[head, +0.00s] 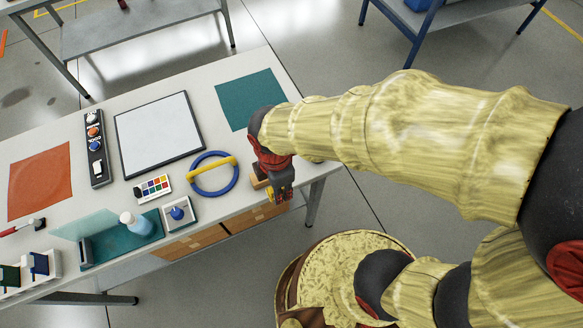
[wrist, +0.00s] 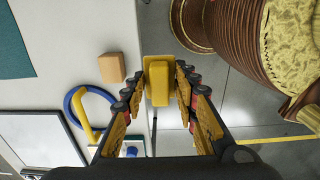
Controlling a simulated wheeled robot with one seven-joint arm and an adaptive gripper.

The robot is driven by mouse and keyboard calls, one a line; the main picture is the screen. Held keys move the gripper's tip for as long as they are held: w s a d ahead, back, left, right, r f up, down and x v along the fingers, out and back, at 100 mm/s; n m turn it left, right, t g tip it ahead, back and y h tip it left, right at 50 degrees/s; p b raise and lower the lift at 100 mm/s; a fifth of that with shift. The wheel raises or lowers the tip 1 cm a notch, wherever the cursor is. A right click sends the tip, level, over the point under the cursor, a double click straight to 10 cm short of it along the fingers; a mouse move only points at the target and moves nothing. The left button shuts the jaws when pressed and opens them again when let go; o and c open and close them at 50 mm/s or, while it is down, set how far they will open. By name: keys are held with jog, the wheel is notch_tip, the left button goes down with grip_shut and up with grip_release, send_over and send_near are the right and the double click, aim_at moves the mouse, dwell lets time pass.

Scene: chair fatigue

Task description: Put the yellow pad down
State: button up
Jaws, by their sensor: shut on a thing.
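The yellow pad (wrist: 159,84) is between the fingertips of my gripper (wrist: 158,95) in the wrist view. My gripper is shut on it. In that view the pad lies over the table's edge, with floor beyond it. In the head view my gripper (head: 279,186) is at the right end of the table, by its front edge. The fingers hide most or all of the pad there, and its height relative to the tabletop is hard to tell.
A tan block (wrist: 111,67) sits on the white table (head: 213,120) close beside my gripper. A blue ring with a yellow bar (head: 213,174) lies to the left. A teal mat (head: 247,98) lies behind, bare. A framed white board (head: 158,133) and an orange mat (head: 40,181) lie farther left.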

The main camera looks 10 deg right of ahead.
jog(key=w+d+f+b, duration=0.1)
jog(key=w+f, duration=0.2)
jog(key=w+d+f+b, duration=0.1)
jog(key=w+d+f, duration=0.1)
jog(key=w, duration=0.2)
jog(key=w+d+f+b, duration=0.1)
jog(key=w+d+f, duration=0.1)
jog(key=w+f, duration=0.1)
jog(key=shift+w+f, duration=0.3)
jog(key=shift+w, duration=0.3)
jog(key=shift+w+d+f+b, duration=0.1)
jog(key=shift+w+f+b, duration=0.2)
jog(key=shift+f, duration=0.15)
jog(key=shift+w+f+b, duration=0.1)
jog(key=shift+f+b, duration=0.55)
jog(key=shift+f, duration=0.9)
jog(key=shift+f, duration=0.15)
jog(key=o, duration=1.1)
notch_tip(320, 180, up, 12)
jog(key=p, duration=0.3)
jog(key=shift+r+p, duration=0.2)
jog(key=shift+p, duration=0.1)
